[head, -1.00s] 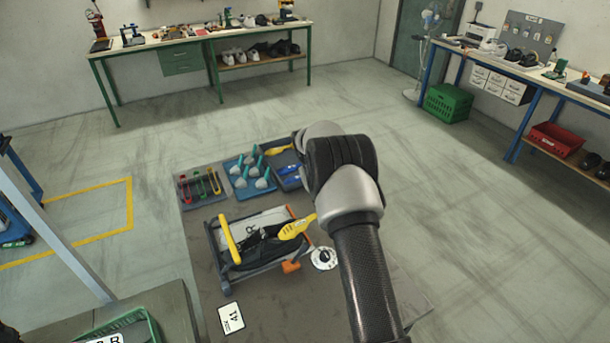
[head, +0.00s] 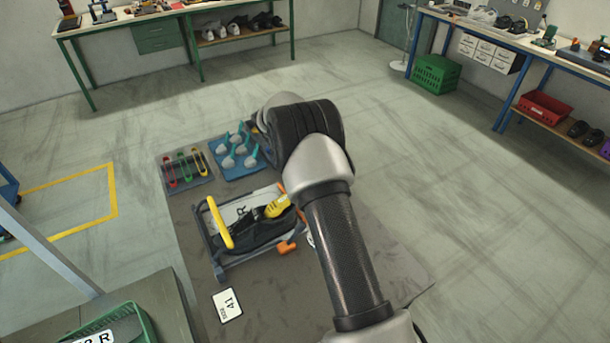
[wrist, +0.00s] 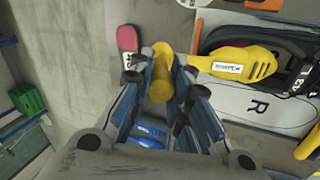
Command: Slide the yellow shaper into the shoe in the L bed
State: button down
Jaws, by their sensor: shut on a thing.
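My gripper (wrist: 165,90) is shut on the knob end of the yellow shaper (wrist: 238,64); in the head view my arm hides the gripper. The shaper also shows in the head view (head: 278,207). Its broad end lies over the black shoe (wrist: 290,45), near its opening; I cannot tell if any of it is inside. The shoe (head: 248,238) lies in a grey bed frame (head: 238,268) with a yellow bar (head: 218,224). The plate beside the shoe is marked R (wrist: 254,108).
An orange knob (head: 287,248) sticks out at the bed's front right. Behind the bed are a blue tray of shapers (head: 236,168) and a grey tray of coloured tools (head: 171,187). A size 41 card (head: 227,305) lies in front.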

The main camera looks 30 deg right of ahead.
aim_at(278, 203)
jog(key=shift+a+f+h+b, duration=0.15)
jog(key=shift+a+h+b, duration=0.25)
jog(key=shift+a+b, duration=0.4)
jog(key=shift+a+f+h+b, duration=0.15)
jog(key=shift+a+h+b, duration=0.25)
jog(key=shift+a+b, duration=0.4)
jog(key=shift+w+a+f+b, duration=0.1)
jog(key=shift+a+f+b, duration=0.15)
jog(key=shift+a, duration=0.25)
jog(key=shift+a+f+b, duration=0.1)
jog(key=shift+a+f, duration=0.15)
jog(key=shift+a, duration=0.25)
jog(key=shift+a+f, duration=0.25)
jog(key=shift+a, duration=0.75)
jog(key=shift+a+f, duration=0.25)
jog(key=shift+a, duration=0.7)
jog(key=shift+a+f, duration=0.3)
jog(key=shift+f, duration=0.2)
jog(key=shift+d+f+y+p, duration=0.15)
jog(key=shift+d+f+y, duration=0.1)
jog(key=shift+f+y, duration=0.4)
jog(key=shift+d+f+y+p, duration=0.15)
jog(key=shift+d+f+y, duration=0.1)
jog(key=shift+f+y, duration=1.5)
jog(key=shift+f, duration=0.75)
jog(key=c, duration=1.4)
grip_release()
